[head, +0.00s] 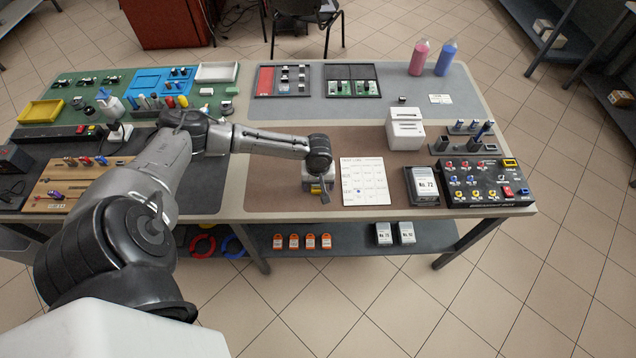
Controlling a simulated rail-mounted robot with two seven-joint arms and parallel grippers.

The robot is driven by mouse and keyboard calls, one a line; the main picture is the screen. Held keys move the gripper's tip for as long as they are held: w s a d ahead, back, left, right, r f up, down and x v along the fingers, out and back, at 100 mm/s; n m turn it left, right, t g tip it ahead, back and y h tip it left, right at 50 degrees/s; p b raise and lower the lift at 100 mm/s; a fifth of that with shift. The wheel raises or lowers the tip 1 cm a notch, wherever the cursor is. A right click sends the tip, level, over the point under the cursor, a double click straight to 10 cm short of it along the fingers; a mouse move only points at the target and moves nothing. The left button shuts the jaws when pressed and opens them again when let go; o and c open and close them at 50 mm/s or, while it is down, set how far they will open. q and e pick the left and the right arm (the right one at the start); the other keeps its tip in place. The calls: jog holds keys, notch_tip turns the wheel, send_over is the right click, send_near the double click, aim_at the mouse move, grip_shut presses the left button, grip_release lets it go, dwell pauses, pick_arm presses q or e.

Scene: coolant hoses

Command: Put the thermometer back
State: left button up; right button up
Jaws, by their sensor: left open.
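My left arm reaches in from the left, and its gripper (321,190) points down over the brown mat (270,193), just left of a white printed sheet (362,181). The gripper is open. A small pale block with a yellow and dark part (315,188) shows right at the fingers, partly hidden by the wrist; I cannot tell whether they touch it. I cannot make out for certain which thing is the thermometer. A grey holder (466,144) at the right has a blue stick-like thing (483,132) standing in it. My right gripper is not in view.
Right of the sheet lie a dark tray with a device labelled No. 72 (424,186) and a black panel with coloured knobs (485,184). A white slotted box (405,130) stands behind. Pink (418,58) and blue (446,59) bottles stand at the back. The mat left of the gripper is clear.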

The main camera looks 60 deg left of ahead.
pick_arm(q)
jog(key=shift+r, duration=0.1)
notch_tip(320, 180, up, 11)
jog(key=p, duration=0.2)
jog(key=s+d+f+m+h, duration=0.1)
jog(key=s+d+f+m, duration=0.15)
jog(key=d, duration=0.45)
jog(key=s+d+f+m+t, duration=0.1)
jog(key=s+d+f+m, duration=0.1)
jog(key=d+m, duration=0.35)
jog(key=s+d+f+m+h, duration=0.1)
jog(key=s+d+f+m, duration=0.15)
jog(key=d, duration=0.55)
jog(key=s+d+r+m+t+y, duration=0.1)
jog(key=s+d+r+m+t, duration=0.1)
jog(key=s, duration=0.9)
jog(key=shift+s+d+r+m+t+y, duration=0.35)
jog(key=shift+d+r+m, duration=0.5)
jog(key=shift+d+m, duration=0.3)
jog(key=shift+w+r, duration=0.1)
